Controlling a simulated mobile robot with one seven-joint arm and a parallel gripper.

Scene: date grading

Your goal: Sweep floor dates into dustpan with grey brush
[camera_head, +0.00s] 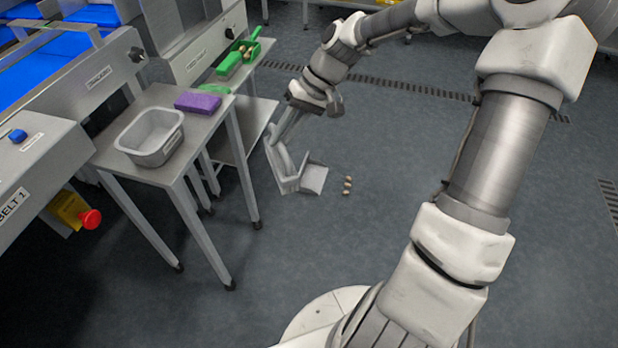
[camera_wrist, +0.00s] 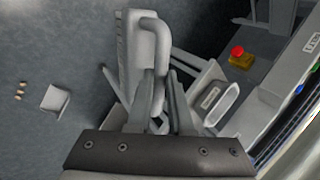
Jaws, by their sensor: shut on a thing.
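My gripper (camera_head: 280,134) is shut on the handle of the grey brush (camera_head: 283,163), which hangs down beside the small table. In the wrist view my gripper (camera_wrist: 160,88) closes around the looped grey handle, with the brush head (camera_wrist: 125,52) beyond it. The light grey dustpan (camera_head: 314,179) lies on the floor just right of the brush; it also shows in the wrist view (camera_wrist: 55,97). Three brown dates (camera_head: 347,185) lie in a short row on the floor, right of the dustpan and apart from it. I cannot tell whether the bristles touch the floor.
A steel table (camera_head: 196,136) stands to the left with a grey tub (camera_head: 121,146) and a purple block (camera_head: 197,102). A green scoop (camera_head: 229,66) holding dates is behind. A red stop button (camera_head: 91,219) is at left. Floor right of the dates is clear.

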